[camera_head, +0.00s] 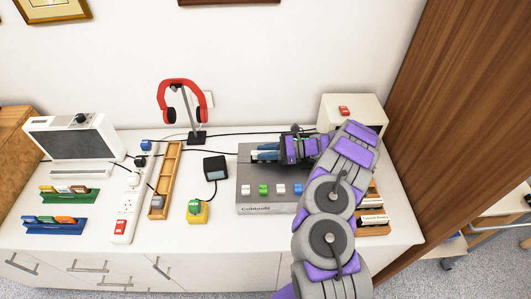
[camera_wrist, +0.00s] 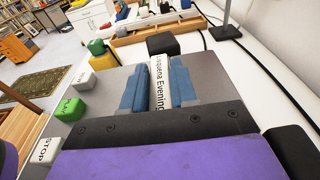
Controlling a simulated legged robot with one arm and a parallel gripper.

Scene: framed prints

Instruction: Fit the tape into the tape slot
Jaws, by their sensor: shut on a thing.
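My gripper (camera_head: 266,151) is over the back left part of a grey tape deck (camera_head: 262,209). In the wrist view, my gripper (camera_wrist: 157,88) has its two blue fingers on either side of a tape (camera_wrist: 158,82) and is shut on it. The tape's white edge bears dark lettering that reads roughly "Laguena Evening". The tape slot is hidden by the gripper, and I cannot tell whether the tape is in it or above it. White, green and blue buttons line the deck's front. A STOP button (camera_wrist: 43,151) shows in the wrist view.
A wooden rack (camera_head: 373,229) with tapes stands right of the deck, partly behind my arm. A small black box (camera_head: 215,168) and a yellow box (camera_head: 197,213) stand left. Red headphones (camera_head: 179,88) on a stand and a beige box (camera_head: 352,109) are at the back. Cables run behind the deck.

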